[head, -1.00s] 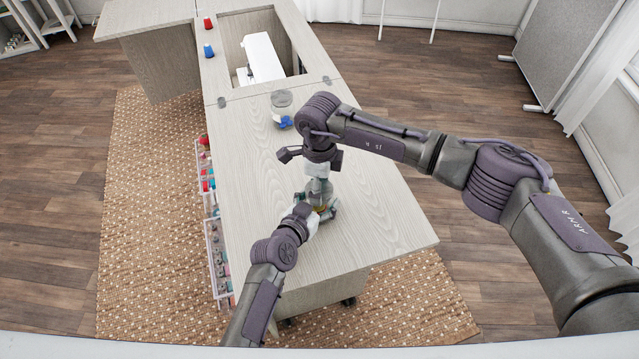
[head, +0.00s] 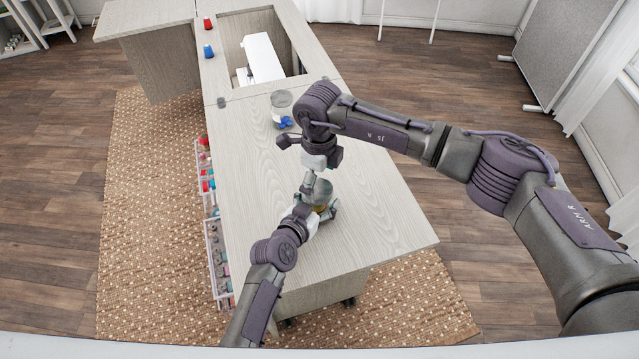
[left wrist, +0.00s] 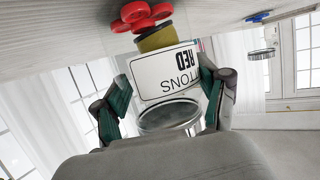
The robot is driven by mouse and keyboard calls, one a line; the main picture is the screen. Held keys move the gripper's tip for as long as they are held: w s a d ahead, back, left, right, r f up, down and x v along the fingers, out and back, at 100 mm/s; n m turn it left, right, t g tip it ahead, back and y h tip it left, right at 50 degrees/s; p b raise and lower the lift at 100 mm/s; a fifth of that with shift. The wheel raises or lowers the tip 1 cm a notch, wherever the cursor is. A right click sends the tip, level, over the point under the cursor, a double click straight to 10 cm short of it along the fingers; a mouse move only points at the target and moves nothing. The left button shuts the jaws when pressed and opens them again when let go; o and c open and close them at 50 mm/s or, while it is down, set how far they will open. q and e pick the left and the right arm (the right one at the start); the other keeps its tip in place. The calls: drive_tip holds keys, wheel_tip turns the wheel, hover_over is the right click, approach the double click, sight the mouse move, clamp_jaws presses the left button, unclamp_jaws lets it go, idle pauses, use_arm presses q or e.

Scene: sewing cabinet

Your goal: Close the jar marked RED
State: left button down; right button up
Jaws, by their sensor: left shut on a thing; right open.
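A clear jar with a white label reading RED (left wrist: 181,60) stands on the table. Red buttons (left wrist: 145,14) lie at its table end, beside an olive band. In the left wrist view the scene is upside down. My left gripper (left wrist: 168,92) is shut on the jar, one finger on each side; it also shows in the head view (head: 318,212). A round glassy rim (left wrist: 170,115) faces the wrist camera; I cannot tell if it is a lid or the bare mouth. My right gripper (head: 310,182) is open, pointing down just above the jar top.
Another glass jar with blue buttons (head: 282,110) stands farther back on the table (head: 385,210). Red and blue spools (head: 208,50) and a white sewing machine (head: 262,58) are at the far end. Clear bins (head: 217,262) hang along the left edge. The table's right part is free.

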wheel_tip(320, 180, up, 10)
drive_tip(key=shift+f, duration=0.2)
drive_tip(key=shift+d, duration=0.1)
use_arm(q)
unclamp_jaws()
drive_tip(key=v, duration=1.2)
idle(0.4)
